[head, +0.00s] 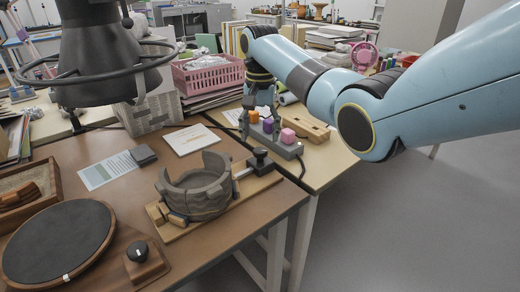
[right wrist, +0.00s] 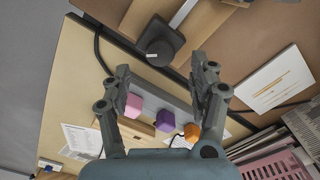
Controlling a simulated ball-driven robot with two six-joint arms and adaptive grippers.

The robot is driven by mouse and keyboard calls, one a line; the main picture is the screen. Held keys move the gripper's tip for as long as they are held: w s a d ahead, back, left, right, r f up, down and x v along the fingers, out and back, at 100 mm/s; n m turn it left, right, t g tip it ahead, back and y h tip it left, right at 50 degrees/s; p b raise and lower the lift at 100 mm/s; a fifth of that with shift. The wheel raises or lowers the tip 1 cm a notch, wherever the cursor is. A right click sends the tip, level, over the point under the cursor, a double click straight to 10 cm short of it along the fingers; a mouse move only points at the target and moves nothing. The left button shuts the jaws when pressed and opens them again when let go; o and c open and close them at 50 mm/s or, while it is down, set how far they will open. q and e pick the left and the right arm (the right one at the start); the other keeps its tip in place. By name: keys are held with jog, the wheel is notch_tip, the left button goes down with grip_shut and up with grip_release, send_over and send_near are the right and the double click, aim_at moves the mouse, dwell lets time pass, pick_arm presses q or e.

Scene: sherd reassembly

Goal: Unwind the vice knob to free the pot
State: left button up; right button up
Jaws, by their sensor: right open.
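The grey pot (head: 197,190), with a broken, uneven rim, sits in a wooden vice (head: 224,208) on the brown table. The vice's dark knob (head: 261,158) is at its right end, on a short metal rod. In the right wrist view the knob (right wrist: 158,42) shows just beyond the fingertips, between the two fingers and touching neither. My right gripper (head: 262,118) is open and empty, behind the knob and over the grey block with coloured pieces. The gripper's two fingers (right wrist: 160,72) are spread wide in the wrist view. My left gripper is not in view.
A grey block (head: 273,135) holds pink, purple and orange pieces close to the right gripper. A round black turntable (head: 58,243) stands front left. A white card (head: 190,139) lies behind the pot. A pink basket (head: 208,75) stands at the back.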

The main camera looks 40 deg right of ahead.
aim_at(260, 150)
notch_tip(260, 150, down, 5)
jog(key=shift+b, duration=0.45)
jog(key=shift+c, duration=0.3)
jog(key=c, duration=1.1)
jog(key=shift+r, duration=0.1)
